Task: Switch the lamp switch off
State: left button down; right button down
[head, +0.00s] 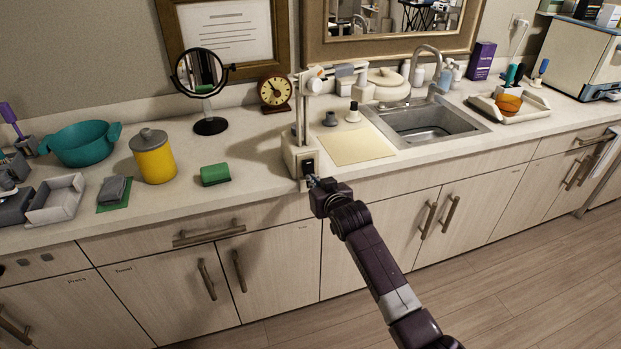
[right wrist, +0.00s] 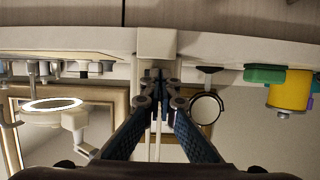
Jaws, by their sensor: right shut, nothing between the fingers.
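The lamp has a cream box base (head: 291,153) at the counter's front edge, and a jointed arm reaches up and right to a round head (head: 388,79). A dark switch (head: 308,166) sits on the front of the base. My right gripper (head: 312,180) is shut and empty, its tips at the base front just below the switch; I cannot tell if they touch it. In the right wrist view, which is upside down, the shut fingers (right wrist: 160,76) point at the lamp base (right wrist: 157,44) and hide the switch. The lamp head's ring (right wrist: 52,105) glows white there. My left gripper is out of view.
A green sponge (head: 215,174), a yellow canister (head: 153,158) and a round mirror (head: 200,72) stand left of the lamp. A clock (head: 275,90) is behind it. A cream mat (head: 350,146) and the sink (head: 425,122) are to the right. Cabinet handles (head: 208,234) project below the counter.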

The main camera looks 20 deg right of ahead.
jog(key=shift+x, duration=1)
jog(key=b, duration=0.1)
jog(key=t+b, duration=0.1)
jog(key=shift+w+f+b, duration=0.2)
jog(key=shift+w+b, duration=0.15)
jog(key=shift+s, duration=0.1)
